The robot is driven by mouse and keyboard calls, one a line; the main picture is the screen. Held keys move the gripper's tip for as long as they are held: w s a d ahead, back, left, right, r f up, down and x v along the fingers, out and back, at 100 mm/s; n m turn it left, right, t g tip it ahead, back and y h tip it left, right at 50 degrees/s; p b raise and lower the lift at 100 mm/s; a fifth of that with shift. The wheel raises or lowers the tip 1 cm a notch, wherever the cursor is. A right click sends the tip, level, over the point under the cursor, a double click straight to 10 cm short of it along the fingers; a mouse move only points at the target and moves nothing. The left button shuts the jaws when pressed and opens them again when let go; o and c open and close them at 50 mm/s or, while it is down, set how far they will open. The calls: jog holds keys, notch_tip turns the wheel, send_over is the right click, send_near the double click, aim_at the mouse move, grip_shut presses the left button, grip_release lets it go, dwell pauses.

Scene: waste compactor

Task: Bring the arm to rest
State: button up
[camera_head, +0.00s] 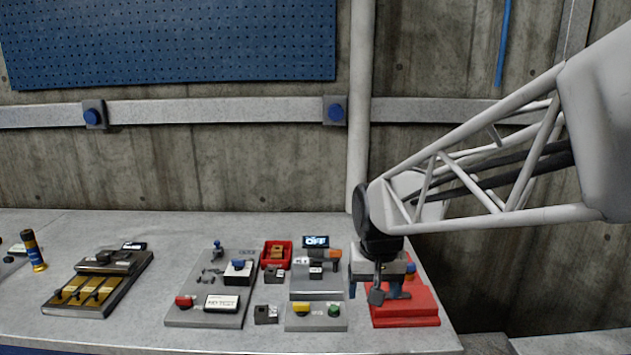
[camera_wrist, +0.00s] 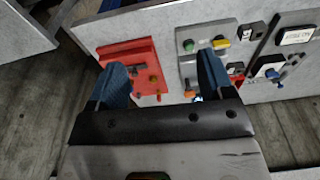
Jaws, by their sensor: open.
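My arm reaches in from the right in the head view. My gripper (camera_head: 380,291) hangs over the right end of the grey bench, at a red block-like fixture (camera_head: 405,317). In the wrist view my gripper (camera_wrist: 160,82) shows two blue fingers spread wide apart, with nothing held between them.
The grey bench (camera_head: 120,225) carries a panel with a green and a yellow button (camera_head: 316,318), a display reading OFF (camera_head: 316,241), a red bin (camera_head: 277,251), a grey board (camera_head: 204,315), and a tray with yellow slots (camera_head: 85,297). A battery-like cylinder (camera_head: 33,250) stands left. A concrete wall (camera_head: 200,165) is behind.

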jog(key=s+d, duration=0.3)
jog(key=s, duration=0.6)
jog(key=s+d+t, duration=0.1)
jog(key=s+d, duration=0.3)
jog(key=s, duration=0.6)
jog(key=shift+s+d+r, duration=0.2)
jog(key=shift+s+r, duration=0.1)
jog(key=shift+r, duration=0.1)
